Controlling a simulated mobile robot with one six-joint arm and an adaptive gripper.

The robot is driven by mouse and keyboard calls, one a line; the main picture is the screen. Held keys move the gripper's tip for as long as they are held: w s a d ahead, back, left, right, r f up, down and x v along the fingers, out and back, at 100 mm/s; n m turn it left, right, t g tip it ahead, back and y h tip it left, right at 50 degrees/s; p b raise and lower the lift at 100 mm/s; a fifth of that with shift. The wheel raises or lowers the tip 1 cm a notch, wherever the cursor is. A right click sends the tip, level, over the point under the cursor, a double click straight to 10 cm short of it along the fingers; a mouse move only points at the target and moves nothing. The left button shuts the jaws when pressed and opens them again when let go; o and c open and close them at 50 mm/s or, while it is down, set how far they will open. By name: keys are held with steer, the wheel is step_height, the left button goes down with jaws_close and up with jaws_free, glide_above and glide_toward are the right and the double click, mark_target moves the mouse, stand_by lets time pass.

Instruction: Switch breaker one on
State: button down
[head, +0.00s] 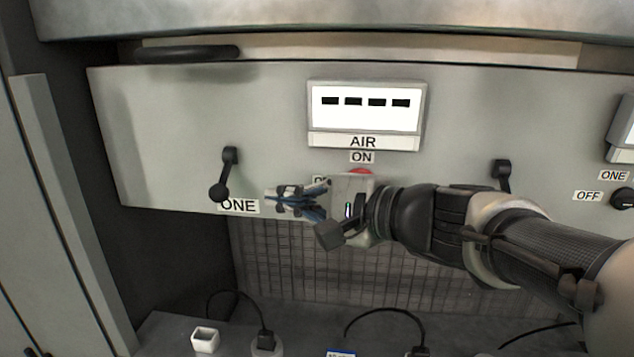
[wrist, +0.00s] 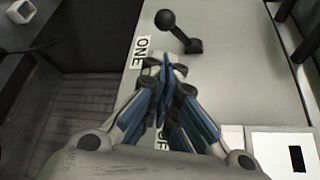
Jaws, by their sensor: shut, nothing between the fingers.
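The breaker one lever (head: 226,174) is a black handle with a round knob on the grey panel, its knob hanging down and slightly left, above the "ONE" label (head: 239,206). In the wrist view the lever (wrist: 178,32) lies beyond the fingertips, beside the "ONE" label (wrist: 141,52). My gripper (head: 272,199) is shut and empty, pointing left, with its tips a little right of and below the lever and close to the label's right end. A gap shows between the fingers (wrist: 166,62) and the lever in the wrist view. The gripper partly hides an "OFF" label.
A white display marked "AIR" (head: 363,142) sits mid-panel, with a red button (head: 360,171) below, partly hidden by my arm. A second black lever (head: 502,174) is to the right.

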mark_target(223, 183)
steer(key=p+x, duration=0.1)
steer(key=x, duration=0.9)
steer(key=shift+a+f, duration=0.1)
steer(key=shift+p, duration=0.4)
steer(key=shift+s+g+p, duration=0.15)
steer(key=shift+g+p, duration=0.15)
steer(key=shift+p, duration=0.15)
